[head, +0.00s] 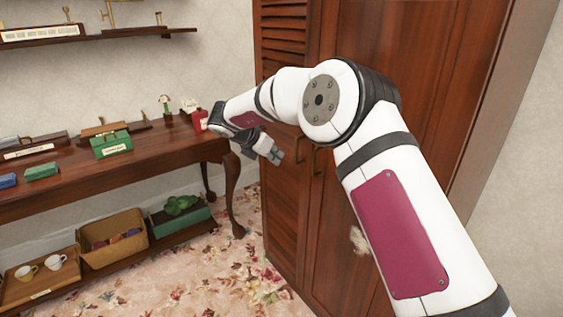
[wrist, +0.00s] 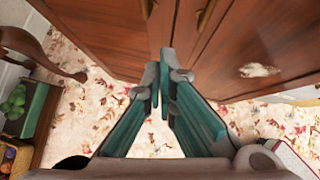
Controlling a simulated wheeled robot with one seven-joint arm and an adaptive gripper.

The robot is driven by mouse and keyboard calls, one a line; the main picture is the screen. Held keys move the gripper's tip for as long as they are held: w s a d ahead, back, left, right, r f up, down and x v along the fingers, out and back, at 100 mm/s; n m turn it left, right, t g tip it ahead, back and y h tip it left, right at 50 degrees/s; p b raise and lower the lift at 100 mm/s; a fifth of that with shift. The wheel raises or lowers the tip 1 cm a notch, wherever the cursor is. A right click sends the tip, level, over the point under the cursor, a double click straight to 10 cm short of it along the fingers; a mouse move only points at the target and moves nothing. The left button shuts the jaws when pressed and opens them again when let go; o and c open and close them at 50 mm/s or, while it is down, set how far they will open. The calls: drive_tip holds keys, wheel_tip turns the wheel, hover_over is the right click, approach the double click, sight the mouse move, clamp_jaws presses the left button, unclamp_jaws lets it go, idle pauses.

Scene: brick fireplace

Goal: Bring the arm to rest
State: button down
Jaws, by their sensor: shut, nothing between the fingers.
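My arm reaches up from the lower right of the head view, bends at a high elbow and extends toward the table's right end. My gripper (head: 277,156) points down and to the right, in front of the wooden cabinet (head: 390,70). In the wrist view its teal fingers (wrist: 159,90) come together at the tips, with nothing between them. Below the fingers is the floral carpet (wrist: 85,110), and the cabinet doors (wrist: 105,30) rise just beyond the tips. I cannot tell the exact gap between the fingertips and the doors.
A dark wooden table (head: 100,178) stands left, bearing a green box (head: 111,146), a red bottle (head: 200,120) and other small things. Below it are a tray with cups (head: 45,285), a basket (head: 113,250) and a green planter (head: 180,220). Carpet between table and cabinet is clear.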

wheel_tip(320, 180, up, 24)
drive_tip(key=a+n+t+y+p, duration=0.25)
drive_tip(key=n+t, duration=0.45)
drive_tip(key=n, duration=0.4)
drive_tip(key=s+r+n+t+y, duration=0.2)
drive_tip(key=s+r+n+y, duration=0.5)
drive_tip(key=s+r+n, duration=0.5)
drive_tip(key=s+d+f+n+g+h+p, duration=0.1)
drive_tip(key=s+d+f+n+g, duration=0.2)
drive_tip(key=s, duration=1.1)
drive_tip(key=s+d+f+n+g+h+p, duration=0.1)
drive_tip(key=s+d+f+n+g, duration=0.3)
drive_tip(key=s+d+f+n, duration=0.5)
drive_tip(key=s+d+f+n+g+h+p, duration=0.1)
drive_tip(key=s+d+f+n+g, duration=0.3)
drive_tip(key=s+n, duration=0.5)
drive_tip(key=s+d+f+p, duration=0.1)
drive_tip(key=s+d+f, duration=0.1)
drive_tip(key=s, duration=0.8)
drive_tip(key=shift+s+d+n, duration=0.4)
drive_tip(key=shift+d, duration=0.4)
